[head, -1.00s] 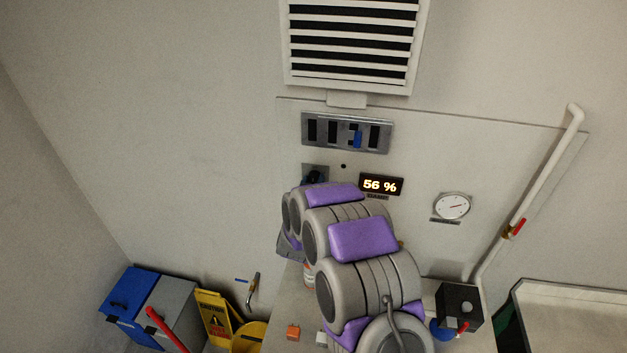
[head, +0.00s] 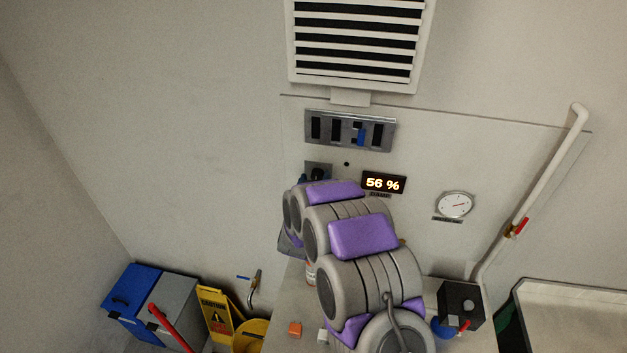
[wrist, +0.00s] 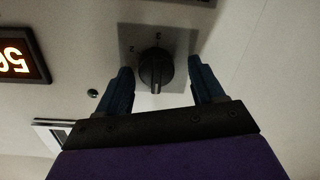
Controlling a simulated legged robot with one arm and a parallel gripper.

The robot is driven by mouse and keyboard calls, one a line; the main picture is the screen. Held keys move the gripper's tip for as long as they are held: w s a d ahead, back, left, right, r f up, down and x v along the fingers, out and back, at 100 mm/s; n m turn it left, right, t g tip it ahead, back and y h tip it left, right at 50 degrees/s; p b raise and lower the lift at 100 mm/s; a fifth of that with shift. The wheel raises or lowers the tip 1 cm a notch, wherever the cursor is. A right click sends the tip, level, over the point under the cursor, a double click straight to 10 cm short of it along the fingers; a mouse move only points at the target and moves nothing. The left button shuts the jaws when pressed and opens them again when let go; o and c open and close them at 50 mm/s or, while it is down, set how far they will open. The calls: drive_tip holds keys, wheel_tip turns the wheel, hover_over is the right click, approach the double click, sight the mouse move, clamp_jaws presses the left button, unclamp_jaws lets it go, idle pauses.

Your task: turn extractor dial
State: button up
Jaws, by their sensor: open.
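The extractor dial (wrist: 156,69) is a black round knob with a raised grip on a grey square plate (wrist: 181,42). In the wrist view it lies ahead of and between the two dark blue fingers of my gripper (wrist: 158,88). The fingers are spread apart, one on each side of the dial, with a gap to it on both sides. Whether the tips reach the dial's depth is unclear. In the head view the dial (head: 318,174) shows just above my purple and grey arm, which hides most of my gripper.
A lit display (head: 384,184) reads 56 % right of the dial. Above is a slotted panel (head: 350,131) with a blue slider, and higher a vent (head: 356,45). A gauge (head: 454,205) and a pipe (head: 545,170) are at right. Bins (head: 150,305) stand lower left.

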drive_tip(key=shift+s, duration=0.1)
drive_tip(key=s+a+r+b, duration=0.1)
drive_tip(key=s+a+b, duration=0.1)
drive_tip(key=s, duration=1.4)
drive_tip(key=shift+s+a+b, duration=0.4)
drive_tip(key=shift+b, duration=0.05)
drive_tip(key=s+f+g+y+b, duration=0.5)
drive_tip(key=s+f+g+b, duration=0.25)
drive_tip(key=b, duration=0.25)
drive_tip(key=s+d+f+g+h+b, duration=0.1)
drive_tip(key=s+d+f+g+b, duration=0.1)
drive_tip(key=s+d, duration=0.4)
drive_tip(key=s+d+f+m+g+b, duration=0.1)
drive_tip(key=s+d+g+b, duration=0.4)
drive_tip(key=s, duration=0.9)
drive_tip(key=s+d+f+g+h+b, duration=0.1)
drive_tip(key=s+d+f+g+b, duration=0.2)
drive_tip(key=s+d, duration=0.3)
drive_tip(key=s+g+b, duration=0.1)
drive_tip(key=s, duration=0.4)
drive_tip(key=shift+d+f+m+h, duration=0.15)
drive_tip(key=shift+d+m+h, duration=0.15)
drive_tip(key=shift+d, duration=0.05)
